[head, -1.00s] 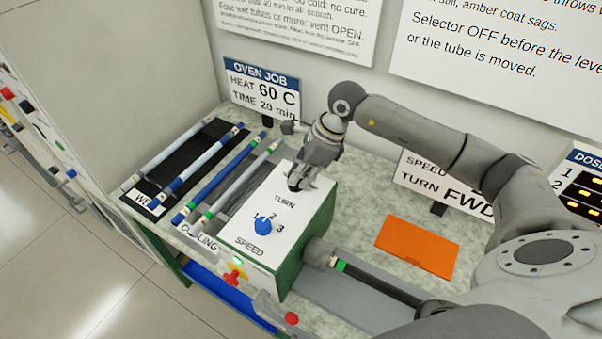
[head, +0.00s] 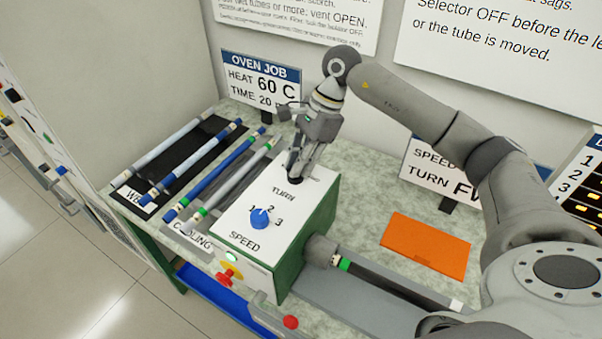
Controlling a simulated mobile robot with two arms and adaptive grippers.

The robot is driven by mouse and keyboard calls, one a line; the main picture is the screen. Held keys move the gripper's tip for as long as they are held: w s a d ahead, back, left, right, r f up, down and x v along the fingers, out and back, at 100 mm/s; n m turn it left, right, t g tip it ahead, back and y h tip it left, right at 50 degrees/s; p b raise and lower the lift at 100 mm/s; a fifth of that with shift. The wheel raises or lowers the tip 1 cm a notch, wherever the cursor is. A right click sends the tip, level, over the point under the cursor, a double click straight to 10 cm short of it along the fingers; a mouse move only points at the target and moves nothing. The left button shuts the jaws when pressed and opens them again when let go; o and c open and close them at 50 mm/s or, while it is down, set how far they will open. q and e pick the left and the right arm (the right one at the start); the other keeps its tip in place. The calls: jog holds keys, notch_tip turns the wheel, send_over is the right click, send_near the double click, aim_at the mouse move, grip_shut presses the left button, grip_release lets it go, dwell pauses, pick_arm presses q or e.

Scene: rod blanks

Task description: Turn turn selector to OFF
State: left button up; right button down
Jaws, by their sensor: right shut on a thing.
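The control box (head: 290,222) is green with a white top and stands on the bench. Its TURN label (head: 283,193) is partly legible below my right gripper. My right gripper (head: 296,174) points down at the back of the box top, its fingers shut on the turn selector. The fingers cover most of the selector, so its pointer and position marks cannot be read. My left gripper is not in view.
A blue SPEED knob (head: 260,218) sits nearer on the box top. A dark tube (head: 390,281) runs from the box's right side. Rods lie on a black rack (head: 186,165) at left. An orange mat (head: 427,243) lies at right. A red button (head: 228,275) is on the front.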

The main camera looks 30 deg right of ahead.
jog(key=n+b, duration=0.1)
jog(key=n+g+b, duration=0.1)
jog(key=n+b, duration=0.1)
jog(key=shift+w+f+n, duration=0.1)
jog(key=shift+w+n, duration=0.2)
jog(key=shift+w+a+n+g+b, duration=0.1)
jog(key=shift+n+g+b, duration=0.6)
jog(key=shift+n, duration=0.5)
jog(key=shift+h, duration=0.3)
jog(key=shift+r, duration=0.2)
jog(key=c, duration=1.5)
grip_release()
jog(key=shift+f, duration=0.1)
jog(key=v, duration=1.2)
